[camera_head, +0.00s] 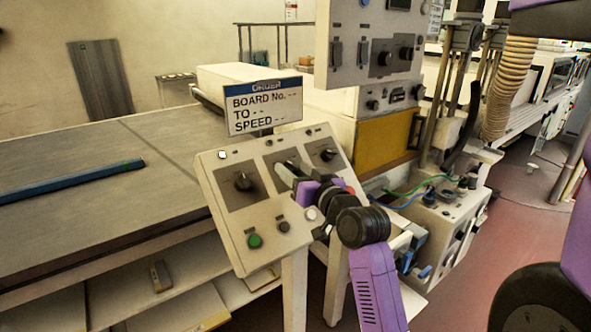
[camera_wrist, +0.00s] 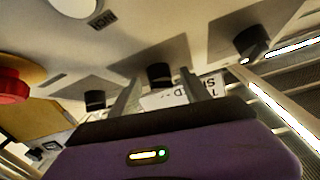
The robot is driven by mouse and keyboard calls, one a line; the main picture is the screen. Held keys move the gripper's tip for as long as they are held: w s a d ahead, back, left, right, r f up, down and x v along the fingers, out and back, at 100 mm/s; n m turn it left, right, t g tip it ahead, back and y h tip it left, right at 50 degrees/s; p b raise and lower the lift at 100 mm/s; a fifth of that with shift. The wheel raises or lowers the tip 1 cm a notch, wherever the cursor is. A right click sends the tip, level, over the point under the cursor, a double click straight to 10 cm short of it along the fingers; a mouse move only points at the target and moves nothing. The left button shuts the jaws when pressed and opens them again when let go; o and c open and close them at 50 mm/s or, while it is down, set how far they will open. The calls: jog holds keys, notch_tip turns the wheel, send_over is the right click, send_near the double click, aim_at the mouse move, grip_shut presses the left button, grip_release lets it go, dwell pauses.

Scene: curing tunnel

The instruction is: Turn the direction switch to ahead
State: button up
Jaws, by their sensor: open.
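A tilted control panel (camera_head: 223,214) carries a row of dark knobs on grey plates. The left knob (camera_head: 243,181) and right knob (camera_head: 328,154) show clearly in the head view. The middle one is mostly hidden there by my gripper (camera_head: 287,170). In the wrist view, the panel appears turned over, and the middle knob (camera_wrist: 158,75) lies between the two spread fingers of my gripper (camera_wrist: 160,80). I cannot tell whether they touch it. No label naming the direction switch is readable, so I cannot tell its setting.
An order sign (camera_head: 262,105) stands behind the panel. A green button (camera_head: 255,240) and a black button (camera_head: 283,226) are on its lower part. A red button (camera_wrist: 12,86) is at the wrist view's left. A conveyor table (camera_head: 80,210) with a blue bar (camera_head: 70,182) lies left.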

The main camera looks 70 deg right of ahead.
grip_shut()
